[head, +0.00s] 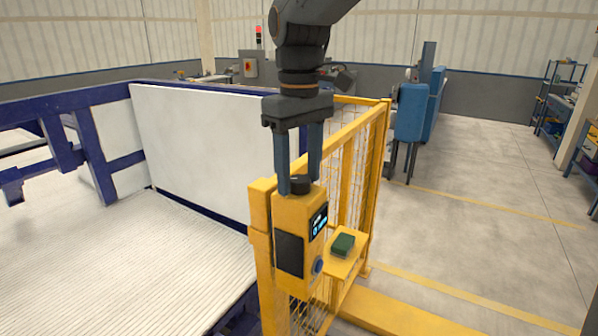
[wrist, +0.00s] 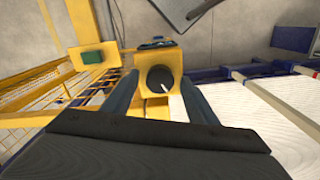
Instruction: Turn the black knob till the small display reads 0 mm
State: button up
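The black knob (head: 300,184) sits on top of a yellow control box (head: 286,210) on a yellow post. In the wrist view the knob (wrist: 160,79) is a round dark disc with a white pointer mark towards its lower right. My gripper (head: 299,186) points straight down, with one finger on each side of the knob. In the wrist view the gripper (wrist: 158,82) is open, with a gap between the knob and each finger. The small display (head: 319,220) on the box's side face glows blue; its figures are too small to read.
A round blue-grey button (head: 317,266) and a dark panel (head: 289,255) are on the box. A green block (head: 343,243) lies on a yellow shelf (head: 341,264) beside it. Yellow mesh fencing (head: 352,165) runs behind. A large white panel (head: 195,150) in a blue frame stands left.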

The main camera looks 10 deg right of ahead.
aim_at(299, 178)
notch_tip(299, 178, up, 7)
jog(key=shift+f+b, duration=0.15)
jog(key=shift+b, duration=1.05)
jog(key=shift+r, duration=0.55)
